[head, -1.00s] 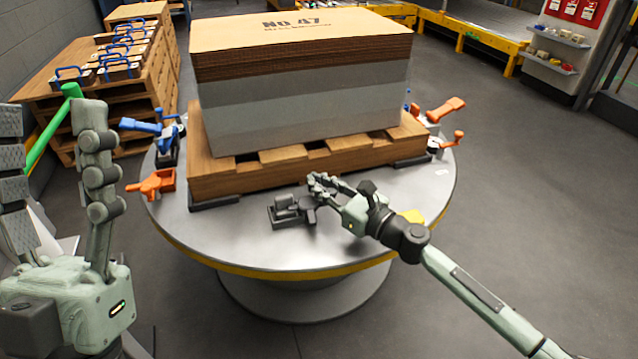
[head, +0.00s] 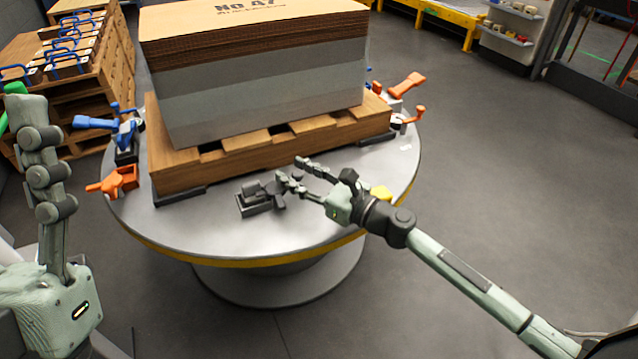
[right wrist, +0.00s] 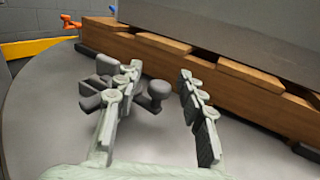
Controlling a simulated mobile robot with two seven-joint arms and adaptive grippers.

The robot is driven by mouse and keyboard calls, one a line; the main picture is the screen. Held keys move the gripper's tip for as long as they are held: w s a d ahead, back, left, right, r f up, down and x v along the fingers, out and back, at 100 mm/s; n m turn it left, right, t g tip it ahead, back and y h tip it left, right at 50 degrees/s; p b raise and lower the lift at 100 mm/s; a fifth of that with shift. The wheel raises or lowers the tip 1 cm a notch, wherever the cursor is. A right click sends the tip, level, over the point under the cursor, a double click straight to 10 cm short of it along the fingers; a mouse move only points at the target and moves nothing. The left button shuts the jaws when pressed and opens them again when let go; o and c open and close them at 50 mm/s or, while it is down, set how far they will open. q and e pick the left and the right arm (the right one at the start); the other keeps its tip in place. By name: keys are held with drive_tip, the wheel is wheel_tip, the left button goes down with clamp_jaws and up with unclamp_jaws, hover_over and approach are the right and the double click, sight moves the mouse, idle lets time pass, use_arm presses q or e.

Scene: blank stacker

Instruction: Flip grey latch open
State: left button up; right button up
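The grey latch (head: 258,198), a dark grey toggle clamp, sits on the round metal table in front of the pallet. In the right wrist view it shows its block and a short arm ending in a round knob (right wrist: 158,90). My right gripper (head: 291,172) is open and empty at the latch's right end. In the right wrist view (right wrist: 160,72) its fingers are spread, with the knob showing between them, closer to the left finger, which hides part of the latch. Contact cannot be told.
A wooden pallet (head: 172,178) carries a tall stack of sheets (head: 262,90) just behind the latch. Orange clamps (head: 113,181) and a blue clamp (head: 97,122) stand around the table rim. The front tabletop is clear.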

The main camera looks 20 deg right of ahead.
drive_tip(key=v, duration=0.8)
drive_tip(key=shift+s+d+r, duration=0.1)
drive_tip(key=shift+s, duration=0.15)
